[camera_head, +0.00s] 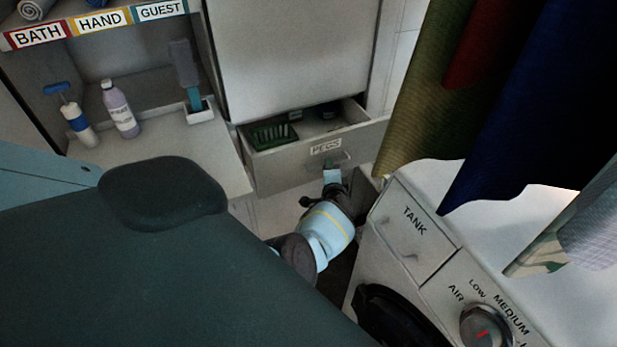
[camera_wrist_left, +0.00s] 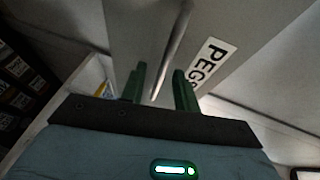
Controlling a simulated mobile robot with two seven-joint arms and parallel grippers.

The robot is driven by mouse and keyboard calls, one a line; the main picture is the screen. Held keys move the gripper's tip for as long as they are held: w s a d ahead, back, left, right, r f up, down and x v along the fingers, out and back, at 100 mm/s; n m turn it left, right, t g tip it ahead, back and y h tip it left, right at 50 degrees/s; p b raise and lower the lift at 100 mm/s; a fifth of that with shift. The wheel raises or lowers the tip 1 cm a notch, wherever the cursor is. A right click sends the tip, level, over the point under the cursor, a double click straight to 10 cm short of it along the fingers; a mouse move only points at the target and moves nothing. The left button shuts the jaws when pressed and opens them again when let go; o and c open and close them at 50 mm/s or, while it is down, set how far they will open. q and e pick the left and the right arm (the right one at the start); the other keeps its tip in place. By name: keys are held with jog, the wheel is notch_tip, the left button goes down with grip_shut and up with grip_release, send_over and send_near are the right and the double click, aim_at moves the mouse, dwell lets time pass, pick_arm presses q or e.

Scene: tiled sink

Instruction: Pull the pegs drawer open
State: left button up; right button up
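The pegs drawer (camera_head: 290,165) is a grey drawer with a "PEGS" label, below a large pale panel in the head view. It stands partly open, and its inside shows. Its bar handle (camera_wrist_left: 175,45) crosses the left wrist view beside the label. My left gripper (camera_head: 334,172) is at the drawer front, just below the label. In the left wrist view, its two green fingers (camera_wrist_left: 160,85) stand apart on either side of the handle, with gaps visible. The fingertips are small in the head view. My right gripper is not in view.
A green basket (camera_head: 272,134) sits in the drawer. A dryer with a "TANK" panel (camera_head: 412,228) stands close right of my left arm. Cloths (camera_head: 530,90) hang above it. Bottles (camera_head: 121,109) and a brush holder (camera_head: 199,112) stand on the left counter.

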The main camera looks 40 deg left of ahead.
pick_arm(q)
jog(key=shift+d+r, duration=0.1)
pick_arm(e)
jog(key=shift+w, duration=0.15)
